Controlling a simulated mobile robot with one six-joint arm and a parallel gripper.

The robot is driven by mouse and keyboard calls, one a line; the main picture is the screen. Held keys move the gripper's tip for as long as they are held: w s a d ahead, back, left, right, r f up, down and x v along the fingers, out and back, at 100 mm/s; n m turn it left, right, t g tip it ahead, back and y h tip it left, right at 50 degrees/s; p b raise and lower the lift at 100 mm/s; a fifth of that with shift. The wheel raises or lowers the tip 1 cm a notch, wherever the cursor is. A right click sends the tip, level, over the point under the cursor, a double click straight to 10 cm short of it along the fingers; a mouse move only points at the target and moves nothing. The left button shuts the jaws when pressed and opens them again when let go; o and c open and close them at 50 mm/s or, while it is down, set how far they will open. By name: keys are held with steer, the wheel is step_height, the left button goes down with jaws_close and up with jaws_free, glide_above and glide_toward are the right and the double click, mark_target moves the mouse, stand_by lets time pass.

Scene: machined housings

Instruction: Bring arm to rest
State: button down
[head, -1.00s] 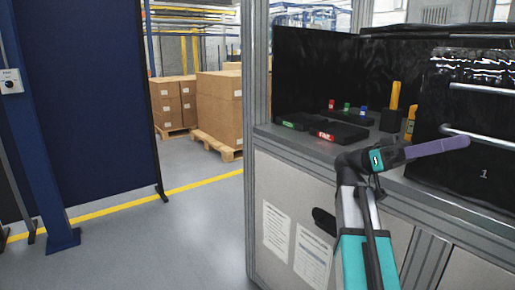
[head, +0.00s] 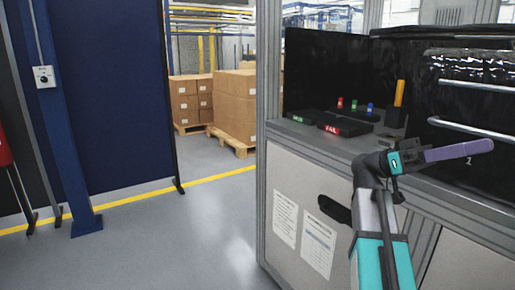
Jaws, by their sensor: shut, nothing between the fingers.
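My arm rises from the bottom right of the head view, with teal and silver links. My gripper (head: 487,147) is at its end, with purple fingers that point right, in front of the dark cabinet with bar handles (head: 470,130). The fingers are closed together and hold nothing. The arm is bent at the dark wrist and stands in front of the workbench (head: 335,148). I cannot tell how far the fingers are from the cabinet front.
On the bench stand a black tray with a red label (head: 343,126), small red, green and blue pieces (head: 355,106), and a yellow-handled item (head: 399,93). Open floor (head: 190,235) lies left, with a blue partition (head: 105,100) and pallets of boxes (head: 235,105) behind.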

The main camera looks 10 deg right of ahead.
steer(key=w+f+n+t+h+p, duration=0.75)
steer(key=w+f+n, duration=0.35)
steer(key=f, duration=0.4)
step_height(320, 180, down, 27)
steer(key=a+n+t+y+p, duration=0.15)
steer(key=n+t+p, duration=0.25)
steer(key=n+t, duration=0.6)
steer(key=s+a+f+n+g+y+p, duration=0.1)
steer(key=s+a+f+n+y, duration=0.2)
steer(key=s+f, duration=0.45)
steer(key=s+a+f+n+g+y+p, duration=0.1)
steer(key=s+a+f+n+y+p, duration=0.25)
steer(key=f, duration=0.75)
steer(key=s+a+f+g+y+b, duration=0.1)
steer(key=s+a+f+y, duration=0.2)
steer(key=s+a+f, duration=0.5)
steer(key=s+a+f+y, duration=0.1)
steer(key=a+f+y, duration=0.3)
steer(key=a, duration=0.3)
steer(key=s+a+f+n+y, duration=0.1)
steer(key=a+f+y, duration=0.3)
steer(key=a, duration=0.3)
steer(key=shift+s+f+t+p, duration=0.3)
steer(key=shift+f+t, duration=0.15)
steer(key=shift+f, duration=0.15)
